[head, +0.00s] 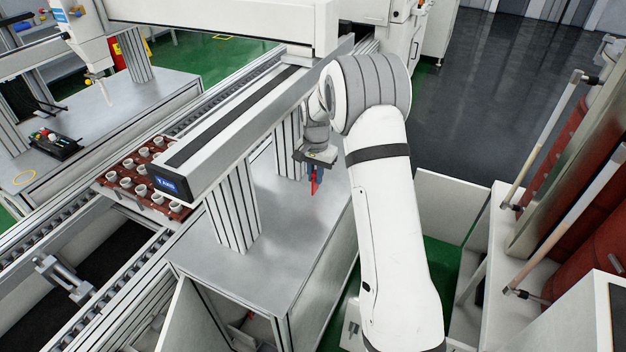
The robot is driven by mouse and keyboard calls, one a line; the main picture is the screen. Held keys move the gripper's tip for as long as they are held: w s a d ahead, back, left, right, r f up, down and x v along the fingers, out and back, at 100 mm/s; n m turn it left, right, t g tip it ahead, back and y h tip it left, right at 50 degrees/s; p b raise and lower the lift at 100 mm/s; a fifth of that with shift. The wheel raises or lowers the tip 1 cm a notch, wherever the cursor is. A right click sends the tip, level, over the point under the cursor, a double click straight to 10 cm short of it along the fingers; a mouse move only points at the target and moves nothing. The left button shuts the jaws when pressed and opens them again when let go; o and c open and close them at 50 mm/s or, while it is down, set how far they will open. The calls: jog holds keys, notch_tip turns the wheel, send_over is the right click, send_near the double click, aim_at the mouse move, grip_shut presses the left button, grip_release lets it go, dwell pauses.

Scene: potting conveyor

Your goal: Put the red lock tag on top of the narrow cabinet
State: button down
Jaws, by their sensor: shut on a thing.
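My gripper (315,178) hangs from my arm near the middle of the head view, pointing down. Its blue fingers are shut on the red lock tag (314,187), a small red piece that shows between and below them. Gripper and tag appear above the grey metal top (270,235) of a cabinet with open doors below. I cannot tell whether this is the narrow cabinet, nor how high the tag is above the top. My arm hides part of the right side of the cabinet.
A gantry beam (240,125) on ribbed posts stands over the cabinet top, left of my gripper. A conveyor (190,122) carries a red-brown tray (112,178) of white pots. An open door (195,318) sticks out at the front. The top's front part is bare.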

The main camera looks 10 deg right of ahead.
aim_at(315, 182)
jog(key=shift+f, duration=1.5)
jog(key=c, duration=1.4)
grip_release()
jog(key=shift+w, duration=0.1)
jog(key=shift+r, duration=0.1)
notch_tip(315, 182, up, 11)
jog(key=shift+r+b, duration=0.1)
jog(key=shift+b, duration=0.65)
jog(key=shift+s+r, duration=0.2)
jog(key=shift+r, duration=0.45)
jog(key=s+r+n+t, duration=0.15)
jog(key=s+r, duration=0.25)
jog(key=s, duration=0.4)
jog(key=s+r+n, duration=0.2)
jog(key=s+r, duration=0.1)
jog(key=s, duration=0.5)
jog(key=s+r+n+t, duration=0.1)
jog(key=s+r, duration=0.3)
jog(key=s, duration=0.4)
jog(key=s+f+n, duration=0.2)
jog(key=s+f, duration=0.1)
jog(key=s, duration=0.8)
jog(key=shift+s+d+n+t, duration=0.25)
jog(key=shift+d+n+t, duration=0.05)
jog(key=shift+n+t, duration=0.05)
